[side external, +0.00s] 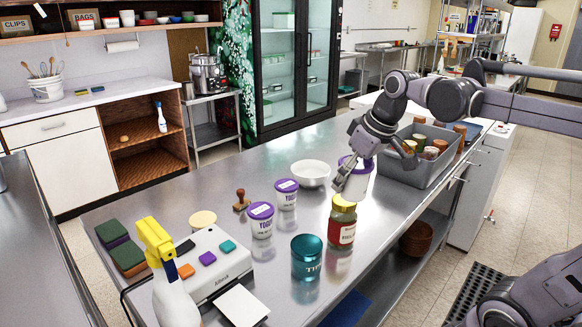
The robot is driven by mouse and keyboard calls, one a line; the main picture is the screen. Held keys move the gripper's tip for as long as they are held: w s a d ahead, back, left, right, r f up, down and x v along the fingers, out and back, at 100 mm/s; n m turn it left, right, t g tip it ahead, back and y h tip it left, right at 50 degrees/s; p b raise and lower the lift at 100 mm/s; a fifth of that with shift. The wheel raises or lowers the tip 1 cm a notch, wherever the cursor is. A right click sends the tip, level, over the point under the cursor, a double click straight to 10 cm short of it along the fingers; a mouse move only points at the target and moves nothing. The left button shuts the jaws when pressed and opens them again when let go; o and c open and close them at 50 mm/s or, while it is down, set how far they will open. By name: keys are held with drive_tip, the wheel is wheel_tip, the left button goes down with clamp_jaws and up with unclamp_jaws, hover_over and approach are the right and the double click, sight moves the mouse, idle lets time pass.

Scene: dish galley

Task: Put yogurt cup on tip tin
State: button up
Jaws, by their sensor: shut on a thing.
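The tip tin (306,260) is a teal cylinder with "TIP" lettering, upright near the front edge of the steel counter. My gripper (355,165) is shut on a white yogurt cup (359,187) with a purple lid, behind and to the right of the tin. The jaws hide part of this cup, and a jar hides its lower part, so I cannot tell whether it touches the counter. Two more yogurt cups with purple lids, one nearer (262,221) and one farther (287,195), stand upright left of the jar.
A yellow-lidded jar (341,227) with a red label stands between the held cup and the tin. A white bowl (311,174) is behind. A grey bin (436,171) of jars is at right. A card reader-like device (205,262) and spray bottle (172,290) are at left.

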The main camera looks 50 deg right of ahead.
drive_tip(key=w+a+f, duration=0.1)
drive_tip(key=a+f, duration=0.1)
drive_tip(key=a, duration=0.1)
drive_tip(key=w+a+f, duration=0.2)
drive_tip(key=a, duration=0.1)
drive_tip(key=w+a+f, duration=0.2)
drive_tip(key=a, duration=0.1)
drive_tip(key=shift+f, duration=2.15)
drive_tip(key=shift+f, duration=0.1)
drive_tip(key=o, duration=1.3)
drive_tip(key=shift+o, duration=0.2)
drive_tip(key=v, duration=1.2)
drive_tip(key=s+d+f+t, duration=0.2)
drive_tip(key=s+f, duration=0.3)
drive_tip(key=f, duration=0.5)
drive_tip(key=shift+s+t, duration=0.4)
